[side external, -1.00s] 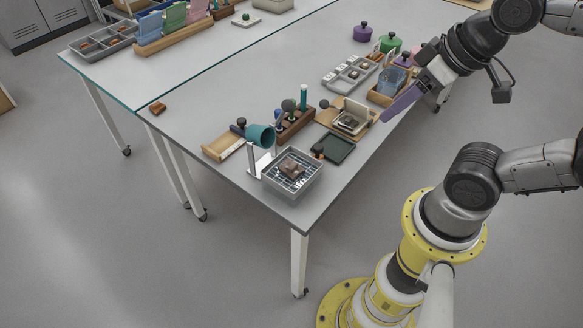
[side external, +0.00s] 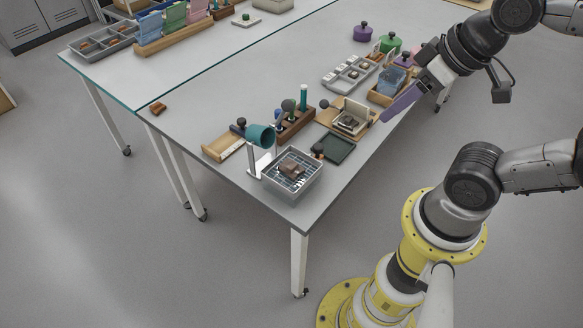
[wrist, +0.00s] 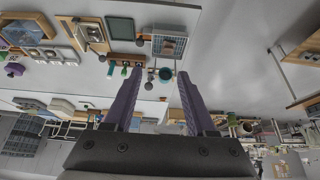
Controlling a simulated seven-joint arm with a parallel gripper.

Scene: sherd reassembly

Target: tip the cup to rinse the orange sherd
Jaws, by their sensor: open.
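The teal cup (side external: 261,136) is mounted on a white stand at the edge of a grey basin with a wire rack. An orange-brown piece (side external: 158,107) lies alone near the table's left edge. My gripper (side external: 385,118), with purple fingers, is open and empty, high up and well right of the cup.
A wooden rack (side external: 296,124) with several knobbed tools stands behind the cup. A wooden tray (side external: 223,146) is left.

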